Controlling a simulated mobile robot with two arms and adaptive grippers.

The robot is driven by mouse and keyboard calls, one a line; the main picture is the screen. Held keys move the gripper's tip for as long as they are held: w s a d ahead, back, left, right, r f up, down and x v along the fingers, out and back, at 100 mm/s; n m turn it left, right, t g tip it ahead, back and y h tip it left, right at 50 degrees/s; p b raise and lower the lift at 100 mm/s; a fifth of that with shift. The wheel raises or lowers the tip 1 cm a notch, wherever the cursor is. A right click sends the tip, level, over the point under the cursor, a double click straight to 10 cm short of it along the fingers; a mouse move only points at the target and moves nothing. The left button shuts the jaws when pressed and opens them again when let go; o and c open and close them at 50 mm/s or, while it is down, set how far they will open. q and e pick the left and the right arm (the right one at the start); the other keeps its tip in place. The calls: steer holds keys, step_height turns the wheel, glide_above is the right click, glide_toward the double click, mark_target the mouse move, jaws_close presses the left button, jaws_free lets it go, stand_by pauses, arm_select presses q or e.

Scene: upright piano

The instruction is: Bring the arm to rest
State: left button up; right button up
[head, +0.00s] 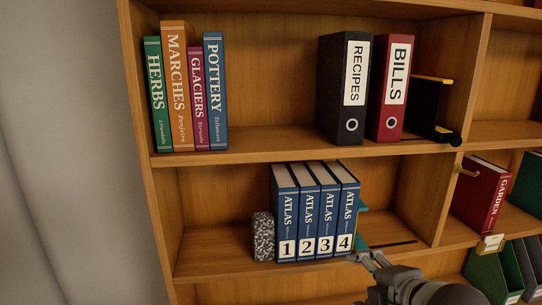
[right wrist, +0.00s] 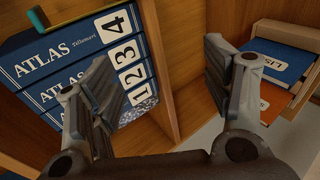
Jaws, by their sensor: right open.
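My right gripper (head: 370,260) reaches in from the lower right in the head view, just right of and below the atlas volume 4 (head: 344,210). In the right wrist view its two fingers (right wrist: 160,75) stand wide apart with nothing between them. Four blue atlas volumes, numbered from volume 1 (head: 285,212) to volume 4, stand upright side by side on the middle shelf. They show turned sideways in the right wrist view (right wrist: 60,60), behind the left finger. I cannot tell whether the gripper touches volume 4. My left gripper is not in view.
A speckled block (head: 263,237) stands left of the atlases, a teal piece (head: 361,218) right of them. The shelf divider (head: 423,195) is close by on the right. Above stand a black binder (head: 345,90) and a red binder (head: 391,88). A red book (head: 480,195) stands beyond the divider.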

steer(key=s+f+m+g+h, duration=0.1)
steer(key=s+f+m+g, duration=0.1)
steer(key=s+f+m, duration=0.45)
steer(key=s+f+m+g, duration=0.1)
steer(key=s+f+m, duration=0.25)
steer(key=f, duration=0.55)
steer(key=s+d+f+m+g+h, duration=0.1)
steer(key=s+f+m+g, duration=0.1)
steer(key=s+f+m, duration=0.45)
steer(key=s+d+f+m+g, duration=0.15)
steer(key=s+f, duration=0.25)
steer(key=s, duration=0.5)
step_height(320, 180, down, 30)
steer(key=s+g+b, duration=0.2)
steer(key=b, duration=0.3)
steer(key=s+d+f+b, duration=0.1)
steer(key=s+f+b, duration=0.1)
steer(key=s+f, duration=0.6)
steer(key=s+d+f+g+b, duration=0.1)
steer(key=s+f+b, duration=0.1)
steer(key=s+f, duration=0.7)
step_height(320, 180, down, 5)
steer(key=shift+d+r+h, duration=0.15)
steer(key=shift+h, duration=0.25)
